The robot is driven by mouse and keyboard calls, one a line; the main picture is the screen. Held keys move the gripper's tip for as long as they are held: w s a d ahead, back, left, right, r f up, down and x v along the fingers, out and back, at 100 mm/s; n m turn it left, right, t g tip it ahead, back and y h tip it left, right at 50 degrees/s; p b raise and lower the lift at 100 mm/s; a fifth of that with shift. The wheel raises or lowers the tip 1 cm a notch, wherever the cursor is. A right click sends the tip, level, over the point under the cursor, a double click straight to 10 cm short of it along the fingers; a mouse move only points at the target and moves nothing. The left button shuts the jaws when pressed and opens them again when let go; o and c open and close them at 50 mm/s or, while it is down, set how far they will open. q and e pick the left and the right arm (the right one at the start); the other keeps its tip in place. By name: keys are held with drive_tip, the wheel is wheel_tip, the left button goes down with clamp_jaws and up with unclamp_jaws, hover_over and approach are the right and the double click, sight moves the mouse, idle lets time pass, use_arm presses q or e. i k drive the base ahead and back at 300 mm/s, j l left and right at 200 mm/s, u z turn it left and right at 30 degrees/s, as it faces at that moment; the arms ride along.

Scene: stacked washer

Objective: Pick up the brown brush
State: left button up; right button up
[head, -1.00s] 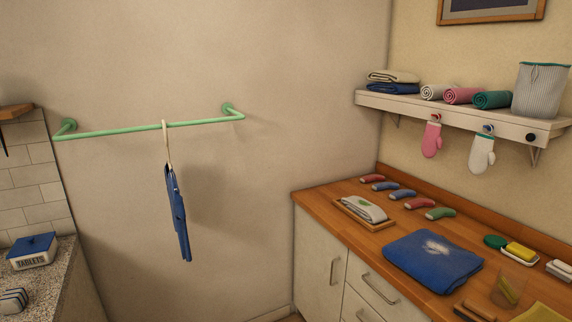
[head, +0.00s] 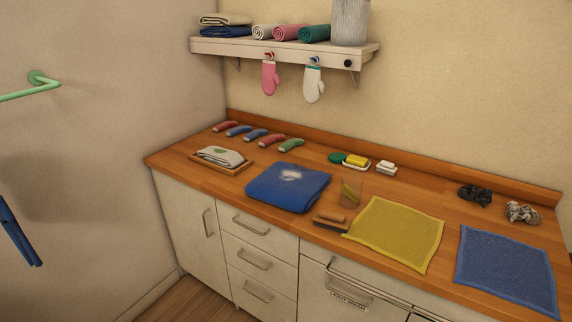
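The brown brush (head: 330,221) lies on the wooden counter near its front edge. It has a light brown wooden back and a dark lower part. It sits just left of the yellow cloth and in front of a clear glass (head: 351,192). The folded blue towel (head: 287,190) with a white patch is to its left. Neither of my grippers shows in the head view.
The wooden counter (head: 216,180) also holds a yellow cloth (head: 398,233), a blue cloth (head: 507,268), a tray with a folded white cloth (head: 219,156), soaps and rolled socks. A wall shelf (head: 270,48) hangs above. Drawers (head: 262,262) are below; floor is free at lower left.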

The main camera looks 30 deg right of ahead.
sight(332, 220)
drive_tip(key=z, duration=1.3)
